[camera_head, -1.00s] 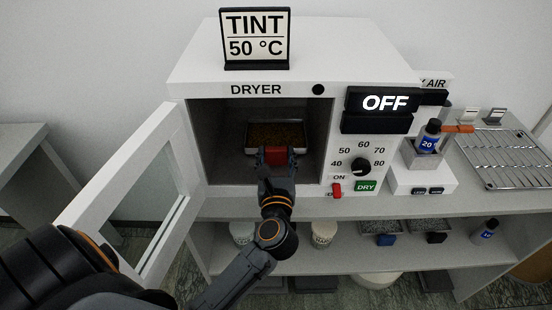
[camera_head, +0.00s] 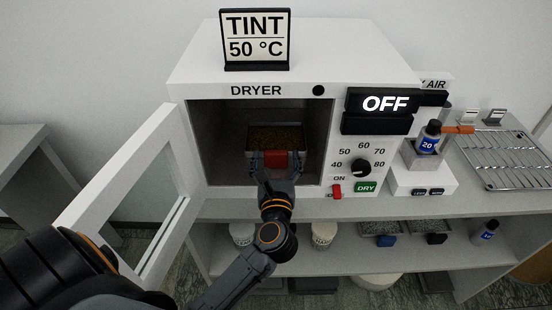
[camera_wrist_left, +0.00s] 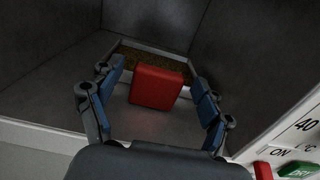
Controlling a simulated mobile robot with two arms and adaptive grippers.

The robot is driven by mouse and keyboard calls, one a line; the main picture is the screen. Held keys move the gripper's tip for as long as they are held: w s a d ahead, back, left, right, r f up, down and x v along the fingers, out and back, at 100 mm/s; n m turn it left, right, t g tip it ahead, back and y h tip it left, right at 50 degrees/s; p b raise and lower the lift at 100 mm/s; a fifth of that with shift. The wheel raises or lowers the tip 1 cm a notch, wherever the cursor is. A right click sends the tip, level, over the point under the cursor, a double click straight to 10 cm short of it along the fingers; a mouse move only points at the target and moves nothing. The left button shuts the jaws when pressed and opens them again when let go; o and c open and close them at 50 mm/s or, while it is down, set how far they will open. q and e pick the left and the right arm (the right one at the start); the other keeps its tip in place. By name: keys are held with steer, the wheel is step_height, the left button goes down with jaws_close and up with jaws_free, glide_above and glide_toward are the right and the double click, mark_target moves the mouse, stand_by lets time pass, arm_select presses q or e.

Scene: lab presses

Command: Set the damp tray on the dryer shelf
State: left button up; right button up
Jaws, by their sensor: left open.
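The damp tray (camera_head: 291,136), with brown grainy contents and a red handle block (camera_head: 276,160), sits inside the dryer (camera_head: 213,130) on its floor. In the left wrist view the red handle block (camera_wrist_left: 156,86) lies between the spread fingers, with the tray (camera_wrist_left: 150,50) behind it. My left gripper (camera_head: 270,163) is open at the dryer opening, its fingers on either side of the handle with visible gaps in the wrist view. The dryer door (camera_head: 122,200) stands open at the left. My right gripper is out of view.
The dryer display (camera_head: 385,103) reads OFF; its dial (camera_head: 361,166) and red switch (camera_head: 336,191) are right of the opening. A blue-labelled bottle (camera_head: 429,138) and a wire rack (camera_head: 505,158) stand further right. A lower shelf holds jars and small trays.

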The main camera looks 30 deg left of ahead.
arm_select(q)
steer(key=b+v, duration=0.3)
steer(key=v, duration=0.9)
